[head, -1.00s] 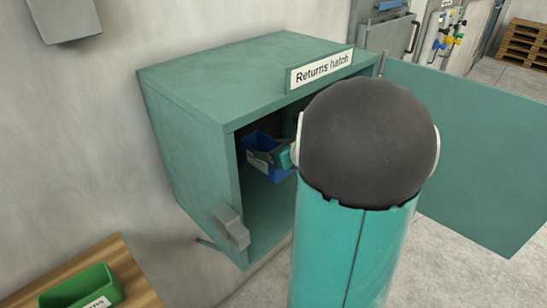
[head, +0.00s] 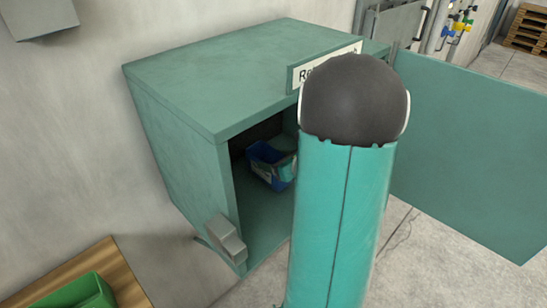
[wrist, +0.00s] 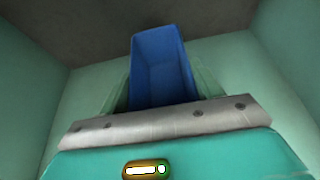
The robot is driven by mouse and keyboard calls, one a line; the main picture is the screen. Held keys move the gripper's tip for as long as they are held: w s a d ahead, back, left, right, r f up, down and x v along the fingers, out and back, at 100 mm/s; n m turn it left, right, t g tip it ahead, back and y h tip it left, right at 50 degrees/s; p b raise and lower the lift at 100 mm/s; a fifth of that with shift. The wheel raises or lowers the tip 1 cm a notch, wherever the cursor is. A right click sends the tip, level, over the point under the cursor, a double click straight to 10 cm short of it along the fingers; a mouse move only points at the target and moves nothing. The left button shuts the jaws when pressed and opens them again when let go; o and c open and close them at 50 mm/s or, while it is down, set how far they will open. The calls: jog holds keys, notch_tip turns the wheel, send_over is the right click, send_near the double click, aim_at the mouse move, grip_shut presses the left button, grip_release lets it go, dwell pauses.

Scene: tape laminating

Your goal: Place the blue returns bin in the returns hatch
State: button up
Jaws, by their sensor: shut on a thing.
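The blue returns bin (head: 262,158) is inside the green returns hatch (head: 190,75), behind its front opening. My gripper (head: 288,168) reaches in through the opening and is shut on the bin. My arm hides the right part of the opening and part of the hatch sign. In the wrist view the bin (wrist: 162,65) stands between the two fingers of my gripper (wrist: 162,97), with the hatch walls around it. I cannot tell whether the bin's base touches the hatch floor.
The hatch door (head: 470,150) stands wide open to the right. A grey latch block (head: 226,238) sits on the left front edge. A green bin (head: 78,292) is on a wooden surface (head: 125,275) at lower left. A pallet (head: 526,28) is far back right.

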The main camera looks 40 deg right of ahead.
jog(key=shift+w+f, duration=0.1)
jog(key=shift+w, duration=0.15)
jog(key=shift+s, duration=0.15)
jog(key=shift+f, duration=0.1)
jog(key=o, duration=1.3)
jog(key=shift+s+r, duration=0.2)
jog(key=shift+r, duration=0.1)
jog(key=v, duration=1.1)
jog(key=shift+s+r, duration=0.1)
jog(key=shift+s, duration=0.1)
